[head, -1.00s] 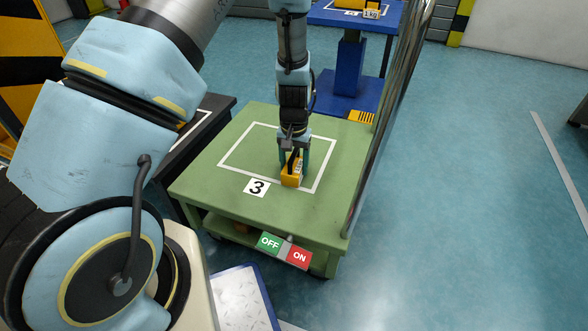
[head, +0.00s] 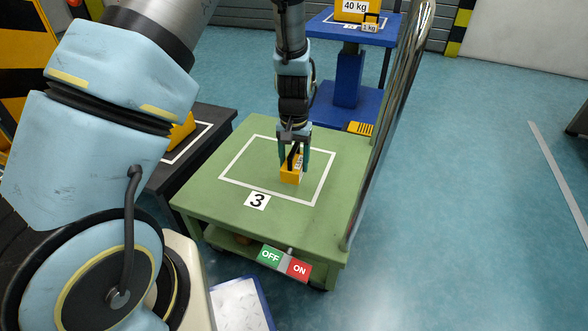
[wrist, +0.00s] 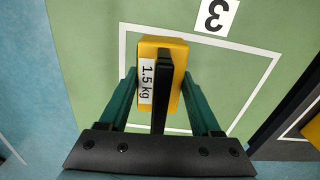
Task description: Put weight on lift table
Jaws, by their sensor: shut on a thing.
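A yellow weight (head: 290,173) with a black handle is over the white square on the green table marked 3 (head: 230,213). In the wrist view the weight (wrist: 176,85) carries a "1.5 kg" label. My gripper (head: 294,160) comes down from above and is shut on the weight, with one green finger at each side. I cannot tell whether the weight's underside touches the tabletop. A blue table on a column (head: 347,78) stands behind, bearing a yellow 40 kg weight (head: 352,8) and a small 1 kg weight (head: 370,27).
A green OFF and red ON panel (head: 285,263) is on the green table's front edge. A tall metal rail (head: 390,125) rises along its right side. A black table (head: 165,180) with a yellow object (head: 181,132) is at the left.

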